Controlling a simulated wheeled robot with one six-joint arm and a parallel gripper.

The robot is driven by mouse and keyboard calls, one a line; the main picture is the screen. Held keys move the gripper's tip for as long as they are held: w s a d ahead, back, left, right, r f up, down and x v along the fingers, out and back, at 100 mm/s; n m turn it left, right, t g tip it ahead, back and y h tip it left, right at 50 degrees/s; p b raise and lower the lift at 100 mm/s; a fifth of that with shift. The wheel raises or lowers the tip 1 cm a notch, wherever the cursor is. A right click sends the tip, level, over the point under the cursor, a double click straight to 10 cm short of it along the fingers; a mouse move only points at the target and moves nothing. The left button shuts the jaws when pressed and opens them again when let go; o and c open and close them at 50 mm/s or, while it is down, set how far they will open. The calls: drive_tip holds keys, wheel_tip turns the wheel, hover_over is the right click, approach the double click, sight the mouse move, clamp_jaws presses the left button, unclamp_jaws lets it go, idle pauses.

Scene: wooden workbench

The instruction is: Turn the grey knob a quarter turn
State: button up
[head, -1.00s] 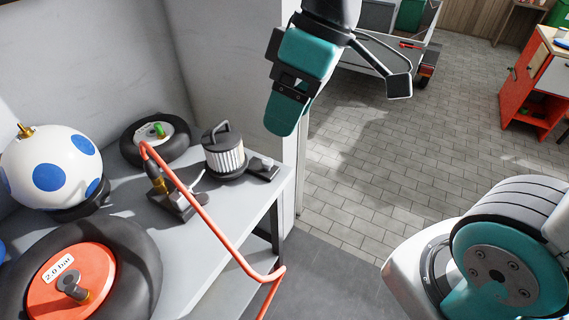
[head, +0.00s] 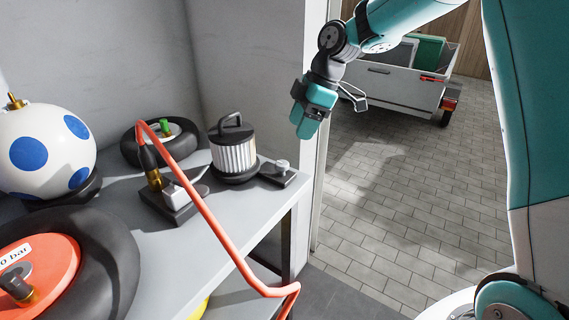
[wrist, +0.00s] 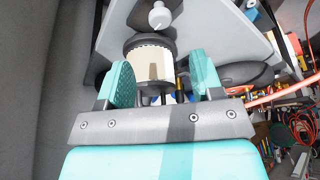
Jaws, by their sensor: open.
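The grey knob (head: 282,166) stands upright on a small dark base plate at the right end of the bench. It also shows in the wrist view (wrist: 159,15), at the top between and beyond my fingers. My gripper (head: 303,134) hangs in the air above and to the right of the knob in the head view, apart from it. In the wrist view my gripper (wrist: 162,78) has its two teal fingers spread, with nothing held between them.
A pleated canister with a handle (head: 234,150) stands just left of the knob. A red hose (head: 215,237) runs from a valve block (head: 172,205) over the bench's front edge. Tyres and a spotted ball (head: 48,148) fill the left.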

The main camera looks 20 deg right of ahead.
sight(283, 163)
drive_tip(key=x, duration=1)
drive_tip(key=shift+f, duration=0.1)
drive_tip(key=c, duration=0.9)
